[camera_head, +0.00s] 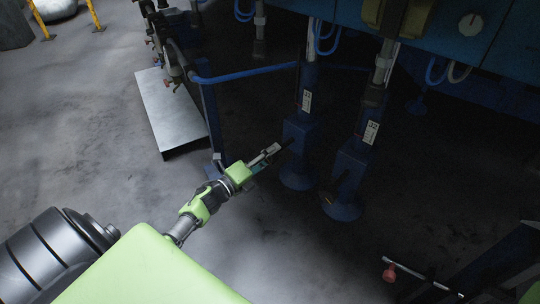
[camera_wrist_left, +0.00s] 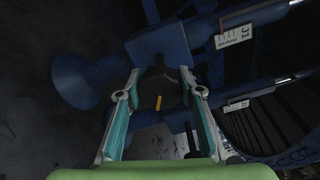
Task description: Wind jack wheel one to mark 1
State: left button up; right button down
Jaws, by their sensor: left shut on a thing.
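Jack wheel one is a dark round knob (camera_wrist_left: 160,92) with a yellow stripe, in the middle of the left wrist view. My left gripper (camera_wrist_left: 160,84) is shut on it, a finger on each side. In the head view my left gripper (camera_head: 273,153) reaches the box of the left blue jack post (camera_head: 299,128) and hides most of the wheel. A white scale plate (camera_head: 307,100) sits on this post above the wheel. It also shows in the left wrist view (camera_wrist_left: 233,36), but its fine marks are too small to read.
A second blue jack post (camera_head: 352,165) with its own plate (camera_head: 371,132) stands just to the right. A blue machine body (camera_head: 470,35) hangs over both. A grey metal plate (camera_head: 172,110) lies to the left. A red knob (camera_head: 388,275) shows at lower right.

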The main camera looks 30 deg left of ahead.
pick_arm(q)
jog(key=shift+f, duration=0.1)
jog(key=o, duration=1.1)
jog(key=shift+s, duration=0.1)
jog(key=s, duration=0.4)
jog(key=s+a, duration=0.1)
jog(key=s, duration=0.2)
jog(key=s+a, duration=0.1)
jog(key=s, duration=0.3)
jog(key=shift+s+a, duration=0.1)
jog(key=shift+s, duration=0.2)
